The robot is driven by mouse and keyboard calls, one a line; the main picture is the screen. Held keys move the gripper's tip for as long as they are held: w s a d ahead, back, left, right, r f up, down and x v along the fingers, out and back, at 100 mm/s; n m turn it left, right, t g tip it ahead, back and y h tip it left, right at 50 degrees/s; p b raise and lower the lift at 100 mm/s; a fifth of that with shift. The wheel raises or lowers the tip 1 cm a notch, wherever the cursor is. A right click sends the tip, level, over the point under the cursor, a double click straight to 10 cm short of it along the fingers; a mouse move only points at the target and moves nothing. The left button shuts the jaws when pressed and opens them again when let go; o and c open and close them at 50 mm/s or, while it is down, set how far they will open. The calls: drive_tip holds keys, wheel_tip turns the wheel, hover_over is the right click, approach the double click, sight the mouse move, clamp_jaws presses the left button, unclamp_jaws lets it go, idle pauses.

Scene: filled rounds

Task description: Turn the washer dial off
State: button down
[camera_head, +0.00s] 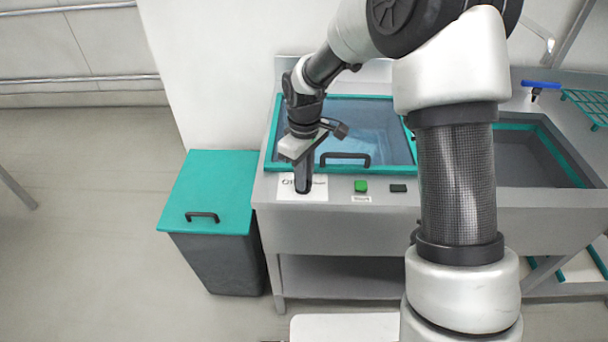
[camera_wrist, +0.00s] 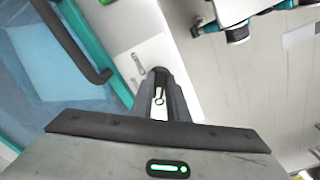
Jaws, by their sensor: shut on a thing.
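The washer is a grey steel unit with a teal-framed blue glass lid (camera_head: 375,120). A white label plate (camera_head: 316,189) with partly covered lettering is on its front ledge. My gripper (camera_head: 303,188) points down at this plate. In the wrist view my gripper's dark fingers (camera_wrist: 161,82) come together at the white plate (camera_wrist: 145,58), shut on the washer dial. The dial itself is almost wholly hidden by the fingers, so I cannot tell which way it is turned. A small outlined mark shows on the plate beside the fingertips.
A black lid handle (camera_head: 345,160) is close to the right of my gripper. A green button (camera_head: 360,186) and a dark button (camera_head: 398,188) are farther right on the ledge. A teal-lidded bin (camera_head: 212,185) stands left; a sink (camera_head: 535,158) is right.

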drive_tip(key=shift+n, duration=0.5)
drive_tip(key=c, duration=1.7)
unclamp_jaws()
wheel_tip(320, 180, up, 18)
drive_tip(key=shift+f+p, duration=0.25)
drive_tip(key=shift+p, duration=0.45)
